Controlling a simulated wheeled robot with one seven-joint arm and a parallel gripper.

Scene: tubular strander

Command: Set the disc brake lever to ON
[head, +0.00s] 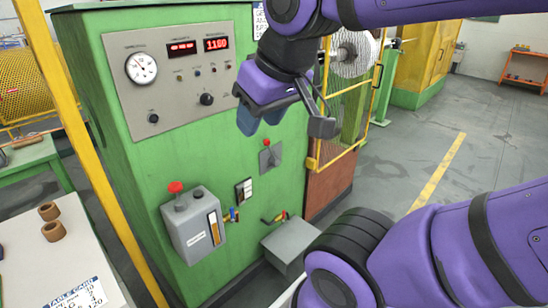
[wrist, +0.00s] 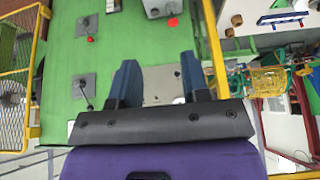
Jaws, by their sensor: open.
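My gripper (head: 261,118) is open and empty, in front of the upper part of the green cabinet. In the wrist view, which looks upside down, its two blue fingers (wrist: 159,76) stand apart over the instrument panel. A lever with a red knob on a grey plate (head: 270,158) is below and right of my gripper; it also shows in the wrist view (wrist: 85,26). A second lever with a dark knob on a grey plate (wrist: 87,87) shows in the wrist view; my gripper hides it in the head view. I cannot read which is the disc brake lever.
The instrument panel (head: 150,85) has a gauge and red displays. A yellow post (head: 85,150) and a yellow mesh guard (head: 340,110) flank the cabinet. Floor on the right is clear.

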